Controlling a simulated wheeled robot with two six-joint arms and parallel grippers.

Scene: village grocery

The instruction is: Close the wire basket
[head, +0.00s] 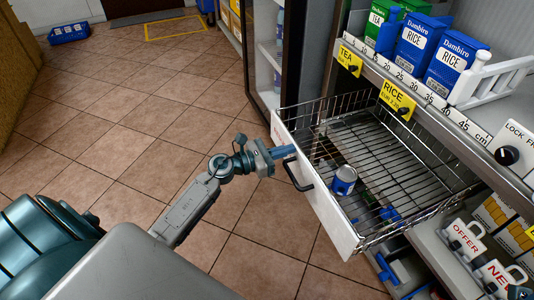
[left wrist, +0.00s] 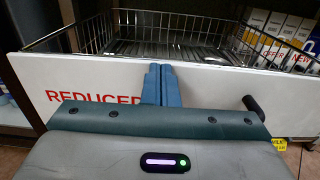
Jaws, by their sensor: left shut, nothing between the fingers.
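The wire basket (head: 405,147) is pulled out from the shelf unit. Its white front panel (head: 330,217) with a black handle (head: 297,175) faces my side; the panel (left wrist: 215,95) also shows in the left wrist view, with red "REDUCED" lettering and the handle at right. My left gripper (head: 284,152) is shut and empty. In the left wrist view its blue fingers (left wrist: 160,84) are together at the panel's upper middle; I cannot tell whether they touch it.
A blue and white can (head: 344,180) is in the basket. Above is a shelf with Dambiro rice boxes (head: 415,45). A lower shelf holds packages and OFFER tags (head: 465,240). Tiled floor at left is free; a blue crate (head: 69,32) lies far off.

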